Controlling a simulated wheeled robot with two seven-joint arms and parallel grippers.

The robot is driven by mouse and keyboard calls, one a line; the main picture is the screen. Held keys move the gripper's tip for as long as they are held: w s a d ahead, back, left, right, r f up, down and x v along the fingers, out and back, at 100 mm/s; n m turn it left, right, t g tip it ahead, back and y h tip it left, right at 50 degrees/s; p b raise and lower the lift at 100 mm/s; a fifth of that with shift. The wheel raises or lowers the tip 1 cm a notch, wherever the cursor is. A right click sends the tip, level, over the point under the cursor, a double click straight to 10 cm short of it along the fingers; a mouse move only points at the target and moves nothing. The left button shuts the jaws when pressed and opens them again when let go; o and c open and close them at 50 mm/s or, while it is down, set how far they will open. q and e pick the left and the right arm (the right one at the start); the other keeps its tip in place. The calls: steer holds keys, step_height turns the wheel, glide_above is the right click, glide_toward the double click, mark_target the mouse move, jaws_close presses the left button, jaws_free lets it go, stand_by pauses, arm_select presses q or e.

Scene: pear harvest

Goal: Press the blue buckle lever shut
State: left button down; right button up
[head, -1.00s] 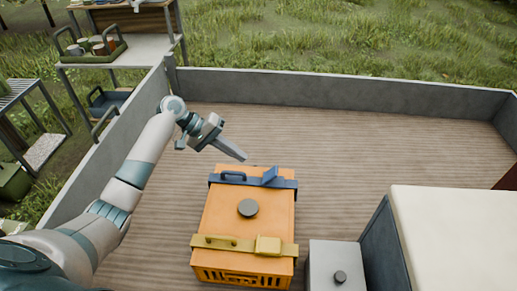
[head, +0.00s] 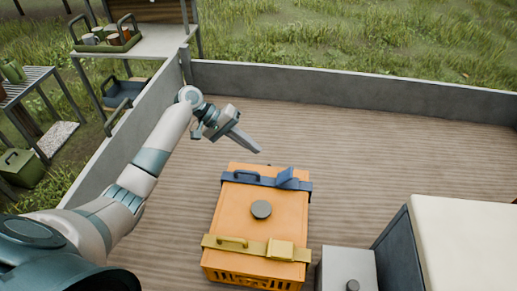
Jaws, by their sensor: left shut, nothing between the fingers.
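The blue buckle lever (head: 286,176) sits on the blue strap (head: 240,178) across the far end of the orange crate (head: 236,215). It looks tilted up from the strap. My left gripper (head: 257,149) is shut and empty, above and behind the crate's far edge, a little left of the lever and apart from it. Its fingers point down and right. My right gripper is not in view.
A yellow strap with a yellow buckle (head: 281,250) crosses the crate's near end. A dark round knob (head: 261,209) is on the lid. A grey box (head: 348,272) and a large cream-topped box (head: 470,235) stand to the right. The bed floor behind the crate is clear.

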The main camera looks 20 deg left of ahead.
arm_select(q)
steer(key=p, duration=0.4)
glide_toward(288, 171)
steer(key=x, duration=0.5)
steer(key=shift+s+d+r, duration=0.15)
steer(key=shift+d, duration=0.1)
steer(key=shift+d+f+p, duration=0.3)
steer(key=shift+d+f, duration=0.15)
steer(key=shift+f, duration=0.1)
